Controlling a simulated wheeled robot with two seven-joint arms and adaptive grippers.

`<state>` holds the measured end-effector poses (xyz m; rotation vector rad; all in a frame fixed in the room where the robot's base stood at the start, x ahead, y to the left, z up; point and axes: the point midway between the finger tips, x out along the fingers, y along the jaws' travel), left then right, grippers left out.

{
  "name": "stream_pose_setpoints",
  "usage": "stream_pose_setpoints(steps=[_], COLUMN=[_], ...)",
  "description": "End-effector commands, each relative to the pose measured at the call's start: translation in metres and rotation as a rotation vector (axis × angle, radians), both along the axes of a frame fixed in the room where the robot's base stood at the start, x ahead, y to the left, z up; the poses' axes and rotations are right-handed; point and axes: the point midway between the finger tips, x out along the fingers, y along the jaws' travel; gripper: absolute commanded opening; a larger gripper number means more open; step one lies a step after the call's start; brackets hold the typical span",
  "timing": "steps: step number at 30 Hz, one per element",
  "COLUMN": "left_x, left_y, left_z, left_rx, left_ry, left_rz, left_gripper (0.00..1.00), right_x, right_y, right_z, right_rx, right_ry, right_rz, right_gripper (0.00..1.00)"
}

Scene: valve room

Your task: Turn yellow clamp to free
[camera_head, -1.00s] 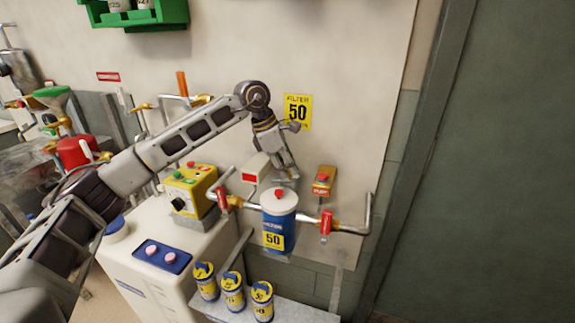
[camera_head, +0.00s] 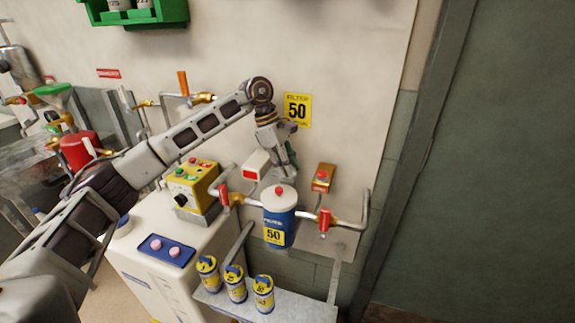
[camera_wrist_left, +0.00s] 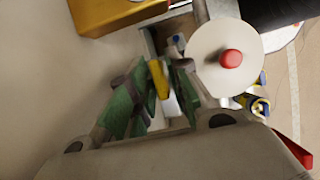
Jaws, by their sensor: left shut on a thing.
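The yellow clamp (camera_wrist_left: 158,79) shows as a narrow yellow bar between the green pads of my left gripper (camera_wrist_left: 158,84) in the left wrist view. The gripper is shut on it. In the head view my left gripper (camera_head: 290,162) points down behind the blue filter canister (camera_head: 279,220), close to the wall. The canister's white lid hides the clamp there. The white lid (camera_wrist_left: 218,58) with its red knob (camera_wrist_left: 231,58) is close beside the fingers in the left wrist view. My right gripper is not in view.
Pipes with red-handled valves (camera_head: 324,222) flank the canister. A yellow control box (camera_head: 192,185) stands left. Several small yellow-blue canisters (camera_head: 236,284) stand on a shelf below.

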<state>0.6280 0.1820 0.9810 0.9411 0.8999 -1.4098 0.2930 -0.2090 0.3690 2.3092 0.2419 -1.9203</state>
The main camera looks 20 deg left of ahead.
Motion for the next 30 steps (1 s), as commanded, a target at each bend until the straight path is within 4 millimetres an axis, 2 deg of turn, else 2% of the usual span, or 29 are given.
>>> stream_pose_setpoints(steps=[11, 12, 15, 30], left_x=[0.0007, 0.0007, 0.0006, 0.0007], left_y=[0.0004, 0.0004, 0.0004, 0.0029], left_z=[0.0009, 0.0009, 0.0008, 0.0068], left_rx=[0.000, 0.000, 0.000, 0.000], left_ry=[-0.003, -0.003, -0.003, -0.002], left_rz=[-0.003, -0.002, -0.002, -0.002], left_gripper=[0.00, 0.22, 0.32, 0.32], right_x=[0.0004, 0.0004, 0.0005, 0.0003], right_y=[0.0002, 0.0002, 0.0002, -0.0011], right_z=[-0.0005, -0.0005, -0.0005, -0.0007], right_rx=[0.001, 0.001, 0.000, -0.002], right_ry=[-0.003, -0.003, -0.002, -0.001], right_rz=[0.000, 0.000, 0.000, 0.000], right_gripper=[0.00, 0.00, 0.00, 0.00])
